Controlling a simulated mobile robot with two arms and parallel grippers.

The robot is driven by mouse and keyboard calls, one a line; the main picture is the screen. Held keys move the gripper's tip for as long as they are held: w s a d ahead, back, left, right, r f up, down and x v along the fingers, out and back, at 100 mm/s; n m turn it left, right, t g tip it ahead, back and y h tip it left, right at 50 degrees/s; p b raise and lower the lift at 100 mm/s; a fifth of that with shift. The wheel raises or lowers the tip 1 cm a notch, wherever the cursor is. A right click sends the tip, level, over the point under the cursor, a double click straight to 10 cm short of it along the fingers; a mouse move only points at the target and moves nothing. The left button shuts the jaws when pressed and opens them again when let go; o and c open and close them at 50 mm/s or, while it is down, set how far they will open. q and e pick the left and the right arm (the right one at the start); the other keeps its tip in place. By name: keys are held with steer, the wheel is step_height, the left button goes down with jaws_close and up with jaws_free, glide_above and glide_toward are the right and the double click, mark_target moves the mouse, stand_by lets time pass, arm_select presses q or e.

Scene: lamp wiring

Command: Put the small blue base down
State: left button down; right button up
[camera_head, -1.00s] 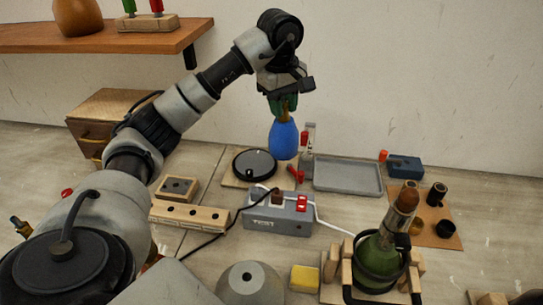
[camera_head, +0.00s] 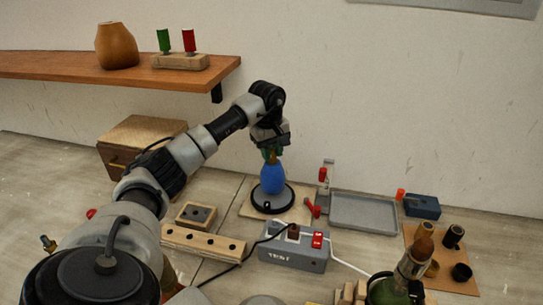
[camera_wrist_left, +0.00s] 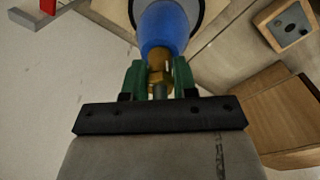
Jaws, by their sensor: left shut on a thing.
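The small blue base (camera_head: 272,180) is a rounded, bulb-like blue body with a brass-coloured neck on top. My left gripper (camera_head: 271,156) is shut on that neck and holds the base upright. The base is over the black round plate (camera_head: 273,207), with its bottom at or just above the plate; I cannot tell whether they touch. In the left wrist view the green fingers (camera_wrist_left: 158,78) grip the brass neck, and the blue body (camera_wrist_left: 165,25) lies beyond them over the plate.
A grey tray (camera_head: 362,214), a red-handled tool (camera_head: 312,208) and a grey TEST box (camera_head: 294,256) lie close by. Wooden blocks with holes (camera_head: 203,244) are in front, left. A wooden cabinet (camera_head: 125,140) stands behind my arm, below a shelf (camera_head: 110,76).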

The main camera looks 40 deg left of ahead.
mark_target(273, 176)
arm_select(q)
step_height(273, 176, down, 2)
steer(key=shift+p, duration=0.3)
steer(key=shift+f, duration=0.25)
steer(key=shift+f, duration=0.15)
steer(key=c, duration=0.9)
jaws_free()
